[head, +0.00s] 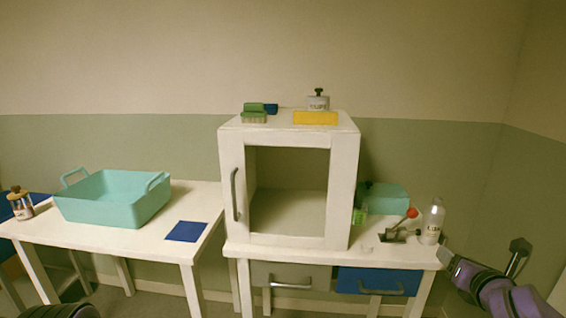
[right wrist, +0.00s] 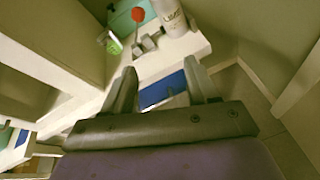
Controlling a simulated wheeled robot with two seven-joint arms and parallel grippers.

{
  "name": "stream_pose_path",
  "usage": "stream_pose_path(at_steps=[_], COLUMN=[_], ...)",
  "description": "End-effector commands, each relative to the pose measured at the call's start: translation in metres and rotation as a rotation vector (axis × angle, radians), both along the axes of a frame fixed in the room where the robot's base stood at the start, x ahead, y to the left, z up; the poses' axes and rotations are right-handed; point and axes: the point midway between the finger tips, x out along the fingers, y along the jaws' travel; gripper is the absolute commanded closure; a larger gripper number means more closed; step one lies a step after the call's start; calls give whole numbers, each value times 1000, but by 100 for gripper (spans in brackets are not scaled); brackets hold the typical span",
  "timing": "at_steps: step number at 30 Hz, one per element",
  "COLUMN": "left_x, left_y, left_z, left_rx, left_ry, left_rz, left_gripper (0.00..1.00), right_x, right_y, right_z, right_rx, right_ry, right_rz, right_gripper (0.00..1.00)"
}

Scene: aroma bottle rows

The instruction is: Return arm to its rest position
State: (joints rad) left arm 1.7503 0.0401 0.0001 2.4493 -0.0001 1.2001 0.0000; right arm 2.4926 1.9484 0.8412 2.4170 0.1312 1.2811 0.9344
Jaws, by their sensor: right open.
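My right gripper (head: 482,254) is at the far right of the head view, just off the right end of the cabinet table (head: 300,254). In the right wrist view my right gripper (right wrist: 162,84) has its two fingers apart with nothing between them. A blue drawer front shows beyond the gap. My right arm's purple link (head: 510,298) reaches in from the lower right. My left gripper does not show; only a dark rounded part sits at the lower left edge of the head view.
A teal basket (head: 112,204) and blue mat (head: 186,231) are on the left table.

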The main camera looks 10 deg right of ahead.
Motion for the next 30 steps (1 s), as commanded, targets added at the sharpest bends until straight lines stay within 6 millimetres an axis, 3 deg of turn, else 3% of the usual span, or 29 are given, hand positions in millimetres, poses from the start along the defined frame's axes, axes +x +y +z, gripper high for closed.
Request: stream_pose_path(at_steps=[8,13,16,20,22,24,27,30], left_x=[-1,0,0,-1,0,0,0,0], left_y=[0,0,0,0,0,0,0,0], left_z=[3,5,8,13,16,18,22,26], left_rx=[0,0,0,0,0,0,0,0], left_ry=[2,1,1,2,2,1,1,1], left_rz=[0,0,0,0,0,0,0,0], left_gripper=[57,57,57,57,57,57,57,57], right_x=[17,13,-1,-47,-83,-122,-177,-220], right_y=[64,112,142,174,180,177,162,144], right_z=[-42,-94,-140,-217,-258,-293,-328,-346], right_rx=[-470,-784,-1002,-1344,-1529,-1692,-1891,-2032], right_ry=[221,389,508,688,777,853,933,978], right_rz=[291,533,725,1072,1283,1493,1779,2004], right_gripper=[42,42,42,42,42,42,42,42])
